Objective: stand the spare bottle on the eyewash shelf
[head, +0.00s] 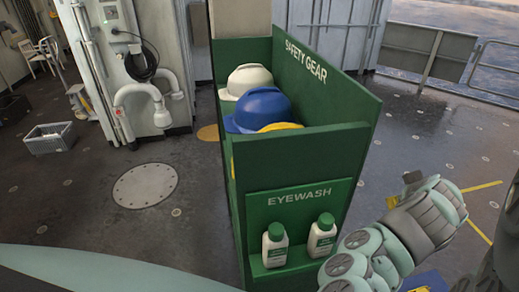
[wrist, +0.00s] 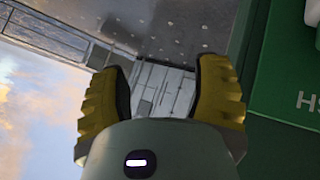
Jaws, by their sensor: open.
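In the head view, the eyewash shelf (head: 291,267) sits low on the front of a green stand, under an EYEWASH panel (head: 333,191). Two white bottles with green caps stand upright on it, a left bottle (head: 275,247) and a right bottle (head: 321,236). I cannot tell whether either is the spare one. My gripper (head: 403,190) is to the right of the stand, apart from both bottles. In the wrist view its yellow fingers (wrist: 160,95) are spread with nothing between them. A green panel with part of its lettering shows at right, and a cut-off white shape above it.
White, blue and yellow helmets (head: 263,109) fill the upper bin of the green stand (head: 303,151). A grey crate (head: 50,137) lies on the deck at far left. White pipes (head: 143,99) stand behind left. Railings (head: 495,66) edge the deck at right. Deck around the stand is mostly clear.

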